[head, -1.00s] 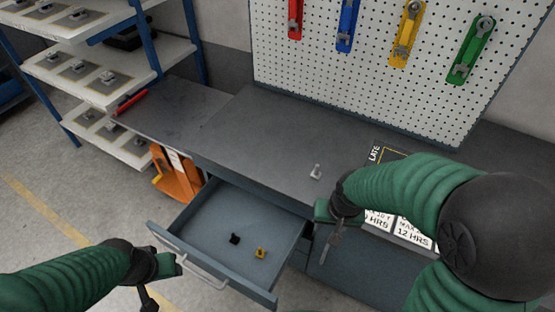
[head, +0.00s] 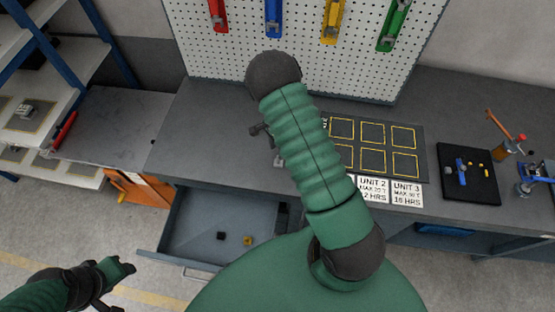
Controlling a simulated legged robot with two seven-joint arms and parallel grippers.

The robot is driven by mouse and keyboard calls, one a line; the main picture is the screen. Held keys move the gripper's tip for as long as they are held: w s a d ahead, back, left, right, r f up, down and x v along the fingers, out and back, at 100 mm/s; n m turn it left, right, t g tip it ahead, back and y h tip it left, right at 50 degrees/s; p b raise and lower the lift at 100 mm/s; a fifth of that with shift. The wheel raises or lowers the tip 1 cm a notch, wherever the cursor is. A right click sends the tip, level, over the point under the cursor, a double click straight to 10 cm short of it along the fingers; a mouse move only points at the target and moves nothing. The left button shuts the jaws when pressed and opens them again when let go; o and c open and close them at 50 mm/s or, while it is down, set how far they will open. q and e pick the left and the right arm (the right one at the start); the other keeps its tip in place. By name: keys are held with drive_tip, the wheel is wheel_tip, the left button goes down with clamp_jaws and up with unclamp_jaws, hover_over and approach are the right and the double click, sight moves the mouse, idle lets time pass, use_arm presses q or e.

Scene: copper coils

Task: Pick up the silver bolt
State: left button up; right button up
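A small pale piece on the grey bench top (head: 215,140), most likely the silver bolt (head: 278,161), shows at the left edge of my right arm, which hides most of it. My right arm reaches over the bench. Its gripper (head: 258,130) shows only as a small dark part left of the green arm, just above the pale piece in the picture. I cannot see its fingers well enough to tell whether they are open or touch anything. My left gripper (head: 108,302) is low at the left, away from the bench, with its fingers partly cut off.
An open drawer (head: 172,218) below the bench holds a black piece (head: 220,236) and a yellow piece (head: 247,240). A mat with yellow squares (head: 415,155) lies right of my arm. A black tray (head: 455,190) lies farther right. A pegboard (head: 305,45) stands behind.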

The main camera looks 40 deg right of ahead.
sight(278, 163)
wheel_tip(278, 163, down, 2)
drive_tip(key=shift+s+f+p, duration=0.15)
drive_tip(key=shift+f+p, duration=0.05)
drive_tip(key=shift+p, duration=0.6)
drive_tip(key=shift+s+a+f, duration=0.1)
drive_tip(key=shift+s+f, duration=0.15)
drive_tip(key=shift+f, duration=0.3)
drive_tip(key=shift+s+a+f, duration=0.1)
drive_tip(key=shift+s+f, duration=0.1)
drive_tip(key=shift+f, duration=0.35)
drive_tip(key=shift+s+f, duration=0.1)
drive_tip(key=shift+f, duration=0.05)
drive_tip(key=shift+a, duration=0.15)
drive_tip(key=shift+w+f, duration=0.15)
drive_tip(key=shift+w, duration=0.15)
drive_tip(key=c, duration=0.5)
clamp_jaws()
drive_tip(key=shift+s+d, duration=0.15)
drive_tip(key=shift+d, duration=0.05)
